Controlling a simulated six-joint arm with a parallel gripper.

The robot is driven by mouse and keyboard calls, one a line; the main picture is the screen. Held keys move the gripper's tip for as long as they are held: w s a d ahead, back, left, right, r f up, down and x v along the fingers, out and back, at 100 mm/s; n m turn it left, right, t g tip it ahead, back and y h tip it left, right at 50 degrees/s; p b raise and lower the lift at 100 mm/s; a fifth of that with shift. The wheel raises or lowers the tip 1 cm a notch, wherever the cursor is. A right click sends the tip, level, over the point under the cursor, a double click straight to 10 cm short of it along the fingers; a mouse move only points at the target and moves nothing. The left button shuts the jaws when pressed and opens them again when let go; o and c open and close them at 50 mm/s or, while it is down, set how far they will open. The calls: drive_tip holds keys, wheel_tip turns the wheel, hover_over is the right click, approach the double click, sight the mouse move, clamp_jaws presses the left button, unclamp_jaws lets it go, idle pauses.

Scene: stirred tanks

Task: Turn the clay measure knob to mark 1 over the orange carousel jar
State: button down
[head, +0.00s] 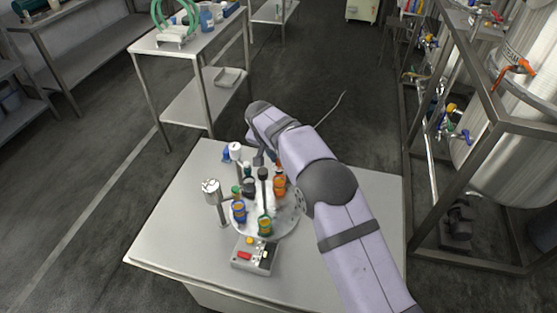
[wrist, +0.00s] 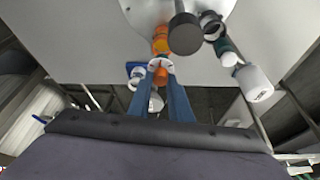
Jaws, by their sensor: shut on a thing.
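In the wrist view my gripper (wrist: 160,73) has its two blue fingers on either side of a small clay-coloured knob (wrist: 161,78) and is shut on it. A white dial face (wrist: 169,66) shows by the knob; its marks are too small to read. The orange jar (wrist: 160,40) is just beyond the fingertips, under the carousel plate's edge in the picture. In the head view the orange jar (head: 279,186) stands on the round carousel (head: 285,223), partly hidden by my arm. My fingers and the knob are not clearly visible there.
Blue (head: 239,212) and green (head: 265,226) jars stand on the carousel's near side. A metal cylinder on a post (head: 211,187) is to its left. A control box (head: 254,256) with coloured buttons sits in front. The table's left and right parts are clear.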

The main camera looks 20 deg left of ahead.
drive_tip(key=shift+m, duration=0.5)
drive_tip(key=c, duration=1.6)
unclamp_jaws()
drive_tip(key=shift+r, duration=0.1)
drive_tip(key=shift+b+v, duration=1.05)
drive_tip(key=shift+v, duration=2.55)
drive_tip(key=shift+a, duration=0.15)
